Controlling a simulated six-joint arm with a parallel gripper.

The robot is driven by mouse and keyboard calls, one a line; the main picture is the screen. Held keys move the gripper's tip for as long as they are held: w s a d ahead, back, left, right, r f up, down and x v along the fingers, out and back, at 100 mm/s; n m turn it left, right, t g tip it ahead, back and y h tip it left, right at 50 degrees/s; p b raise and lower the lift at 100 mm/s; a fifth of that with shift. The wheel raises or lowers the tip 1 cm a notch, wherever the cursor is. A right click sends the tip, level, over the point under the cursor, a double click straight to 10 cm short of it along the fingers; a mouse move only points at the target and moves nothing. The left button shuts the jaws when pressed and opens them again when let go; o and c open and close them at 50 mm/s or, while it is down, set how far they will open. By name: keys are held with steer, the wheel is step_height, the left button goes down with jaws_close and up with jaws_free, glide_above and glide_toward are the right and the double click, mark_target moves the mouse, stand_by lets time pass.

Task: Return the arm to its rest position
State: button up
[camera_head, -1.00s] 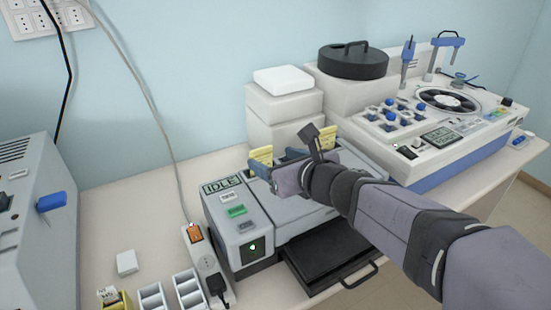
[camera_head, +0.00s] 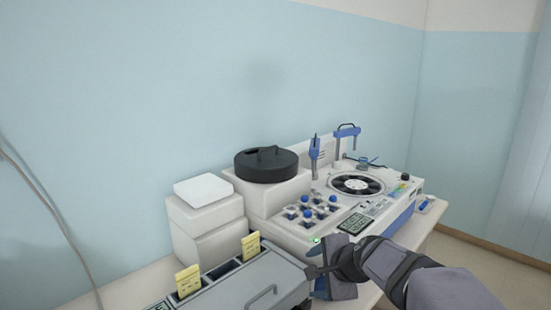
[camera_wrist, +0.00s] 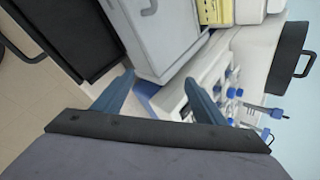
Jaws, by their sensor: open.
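My gripper (camera_wrist: 160,95) shows in the wrist view with its two blue fingers spread apart and nothing between them. In the head view my gripper (camera_head: 322,280) is at the lower middle, at the right end of the grey staining machine (camera_head: 245,292), in front of the white centrifuge-like device (camera_head: 380,210). I cannot tell from the head view whether it touches either machine. My arm reaches in from the lower right corner.
Two yellow slide holders (camera_head: 188,282) stand in slots on the grey machine. White boxes (camera_head: 205,220) are stacked behind it. A round black lid (camera_head: 266,164) sits on a white block. In the wrist view a black tray (camera_wrist: 75,35) lies at upper left.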

steer(key=s+d+f+n+g+h, duration=0.1)
steer(key=s+f+n+g, duration=0.1)
steer(key=s+f+n, duration=0.3)
steer(key=s+d+f+n+g+h, duration=0.1)
steer(key=s+f+n, duration=0.4)
steer(key=s, duration=0.8)
steer(key=s+d+f+n+g+h, duration=0.1)
steer(key=s+d+f+n+g, duration=0.2)
steer(key=s, duration=0.7)
step_height(320, 180, down, 4)
steer(key=n+g+b, duration=0.1)
steer(key=n+g, duration=0.1)
steer(key=n, duration=0.1)
steer(key=shift+d+r, duration=0.15)
steer(key=shift+r, duration=0.1)
